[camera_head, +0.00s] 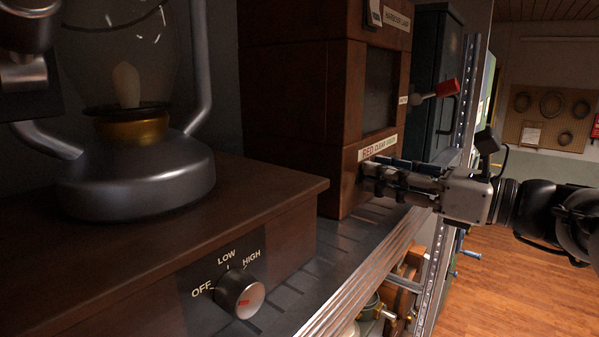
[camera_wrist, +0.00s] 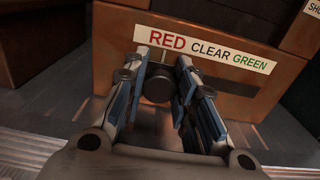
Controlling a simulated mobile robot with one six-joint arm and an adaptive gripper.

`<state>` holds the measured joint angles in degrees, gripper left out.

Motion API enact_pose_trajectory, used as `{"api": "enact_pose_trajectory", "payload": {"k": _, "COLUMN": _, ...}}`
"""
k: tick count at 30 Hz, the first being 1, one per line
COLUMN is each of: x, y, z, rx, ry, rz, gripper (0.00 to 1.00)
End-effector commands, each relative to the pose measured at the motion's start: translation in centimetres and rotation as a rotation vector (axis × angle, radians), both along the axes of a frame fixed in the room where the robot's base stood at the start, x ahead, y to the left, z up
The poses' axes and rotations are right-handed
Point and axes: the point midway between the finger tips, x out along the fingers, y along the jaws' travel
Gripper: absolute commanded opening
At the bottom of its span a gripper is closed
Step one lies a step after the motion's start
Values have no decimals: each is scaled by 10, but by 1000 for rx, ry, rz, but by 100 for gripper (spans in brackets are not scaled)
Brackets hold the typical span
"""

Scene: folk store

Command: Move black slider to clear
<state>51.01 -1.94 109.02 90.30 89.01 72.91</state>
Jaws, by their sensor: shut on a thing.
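The black slider (camera_wrist: 158,86) is a dark round knob on the front of a brown wooden box (camera_wrist: 110,75). It sits below the label strip (camera_wrist: 212,50), which reads RED, CLEAR, GREEN from left to right. In the head view my gripper (camera_head: 372,178) reaches in from the right to the box front, just below the label (camera_head: 378,148), and hides the knob.
A lamp (camera_head: 140,170) stands on a brown base with an OFF, LOW, HIGH dial (camera_head: 240,294) at the left. A red-tipped lever (camera_head: 446,88) projects above my gripper. The metal shelf (camera_head: 330,262) runs under the box. Open floor (camera_head: 510,285) lies at the right.

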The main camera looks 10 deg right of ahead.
Motion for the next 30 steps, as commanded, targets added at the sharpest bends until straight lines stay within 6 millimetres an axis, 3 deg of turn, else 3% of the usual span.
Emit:
{"api": "enact_pose_trajectory", "payload": {"k": 9, "x": 2, "y": -2, "z": 1, "rx": 2, "ry": 1, "rz": 0, "gripper": 0}}
{"api": "enact_pose_trajectory", "payload": {"k": 21, "x": 30, "y": -38, "z": 3, "rx": 1, "ry": 0, "rz": -1, "gripper": 0}}
{"api": "enact_pose_trajectory", "payload": {"k": 30, "x": 31, "y": -40, "z": 0, "rx": 0, "ry": -1, "rz": 0, "gripper": 0}}
